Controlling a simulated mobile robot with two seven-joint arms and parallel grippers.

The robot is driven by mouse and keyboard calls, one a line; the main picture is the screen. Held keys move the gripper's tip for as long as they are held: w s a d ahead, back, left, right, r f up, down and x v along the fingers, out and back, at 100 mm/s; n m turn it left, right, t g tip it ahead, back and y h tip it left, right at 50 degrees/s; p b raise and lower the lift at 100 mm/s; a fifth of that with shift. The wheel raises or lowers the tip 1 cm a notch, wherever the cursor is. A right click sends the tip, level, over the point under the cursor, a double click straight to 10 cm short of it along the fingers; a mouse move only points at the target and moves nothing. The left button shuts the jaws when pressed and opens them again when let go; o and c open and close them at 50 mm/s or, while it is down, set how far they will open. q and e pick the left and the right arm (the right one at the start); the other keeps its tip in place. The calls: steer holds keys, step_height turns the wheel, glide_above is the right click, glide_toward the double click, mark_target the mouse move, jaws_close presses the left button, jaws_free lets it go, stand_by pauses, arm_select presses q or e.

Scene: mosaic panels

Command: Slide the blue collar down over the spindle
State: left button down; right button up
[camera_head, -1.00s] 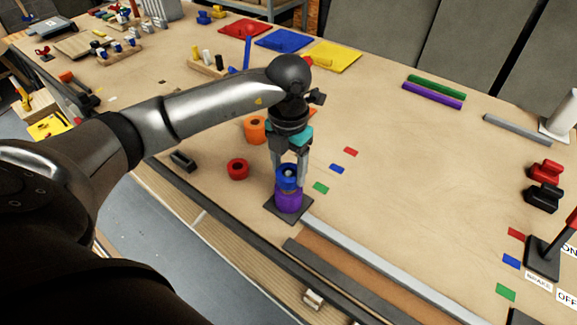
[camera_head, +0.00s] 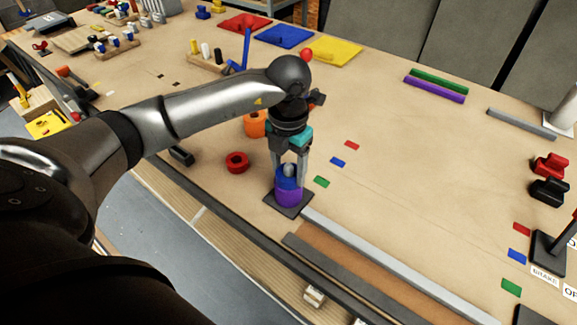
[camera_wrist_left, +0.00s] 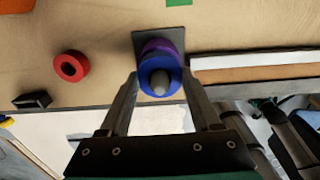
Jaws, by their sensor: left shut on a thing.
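The blue collar (camera_head: 287,183) is around the spindle (camera_head: 288,170), whose grey tip shows through its top. A purple collar (camera_head: 289,197) is below the blue one, on the dark square base plate (camera_head: 270,200). The blue collar appears to rest on or just above the purple one. My left gripper (camera_head: 289,176) points down and is shut on the blue collar. In the left wrist view the blue collar (camera_wrist_left: 147,83) rings the grey tip (camera_wrist_left: 160,83), between the fingers. My right gripper is not in view.
A red ring (camera_head: 237,162) and an orange ring (camera_head: 255,124) lie left of the spindle. A long grey rail (camera_head: 390,264) runs along the front edge to the right. Small coloured tiles (camera_head: 337,162) lie beside the gripper. The middle of the table is mostly clear.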

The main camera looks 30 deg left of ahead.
arm_select(q)
jaws_free()
step_height(320, 180, up, 15)
steer(key=shift+r+p, duration=0.1)
steer(key=shift+p, duration=0.2)
stand_by(0.4)
stand_by(0.5)
